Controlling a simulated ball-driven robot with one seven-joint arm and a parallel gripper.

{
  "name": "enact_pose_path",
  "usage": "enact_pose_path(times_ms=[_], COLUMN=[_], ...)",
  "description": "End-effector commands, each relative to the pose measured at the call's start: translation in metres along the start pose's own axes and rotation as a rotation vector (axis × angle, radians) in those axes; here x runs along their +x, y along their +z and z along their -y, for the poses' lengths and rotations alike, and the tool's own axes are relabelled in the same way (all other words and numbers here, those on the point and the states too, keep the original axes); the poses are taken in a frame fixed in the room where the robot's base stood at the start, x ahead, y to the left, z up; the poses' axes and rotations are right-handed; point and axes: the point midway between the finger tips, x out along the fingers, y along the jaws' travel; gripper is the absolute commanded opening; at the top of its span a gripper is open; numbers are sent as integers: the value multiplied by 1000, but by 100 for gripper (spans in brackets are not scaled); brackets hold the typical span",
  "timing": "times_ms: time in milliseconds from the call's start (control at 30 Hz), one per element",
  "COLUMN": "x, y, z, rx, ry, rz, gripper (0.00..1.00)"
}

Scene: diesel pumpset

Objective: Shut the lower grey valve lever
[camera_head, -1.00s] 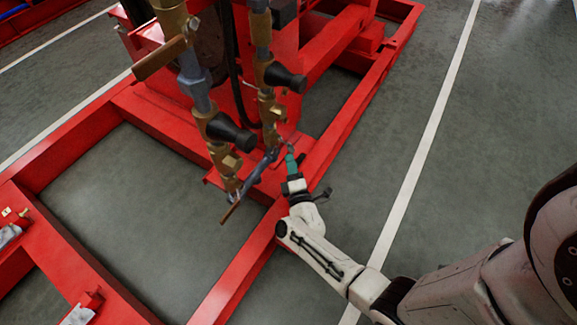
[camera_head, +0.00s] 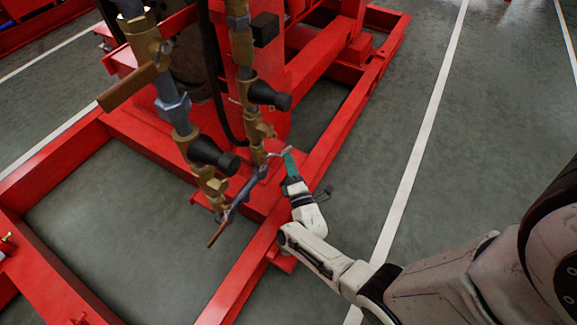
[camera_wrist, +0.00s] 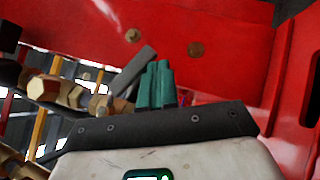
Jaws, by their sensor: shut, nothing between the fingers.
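The lower grey valve lever (camera_head: 279,153) is a short grey bar at the foot of the right-hand brass pipe column, sticking out to the right toward my gripper. It also shows in the wrist view (camera_wrist: 133,71) as a tilted grey bar just left of my fingers, beside brass fittings. My gripper (camera_head: 288,153) has teal fingers, shut with nothing between them. In the wrist view the shut fingers (camera_wrist: 159,65) stand close to the lever's right side. I cannot tell whether they touch it.
Two brass pipe columns with black knobs (camera_head: 213,155) stand left of my gripper. A grey cross pipe (camera_head: 245,190) joins their lower ends. Brown levers show at upper left (camera_head: 128,87) and low down (camera_head: 217,233). A red frame (camera_head: 325,150) surrounds them. Floor at right is clear.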

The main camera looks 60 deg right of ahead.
Motion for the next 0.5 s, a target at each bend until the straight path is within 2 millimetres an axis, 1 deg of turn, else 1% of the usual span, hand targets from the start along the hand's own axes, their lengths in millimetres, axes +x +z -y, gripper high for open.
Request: enact_pose_path(times_ms=[500], x=[17], y=[16], z=[-16], rx=[2], ry=[2], rz=[3], gripper=[0])
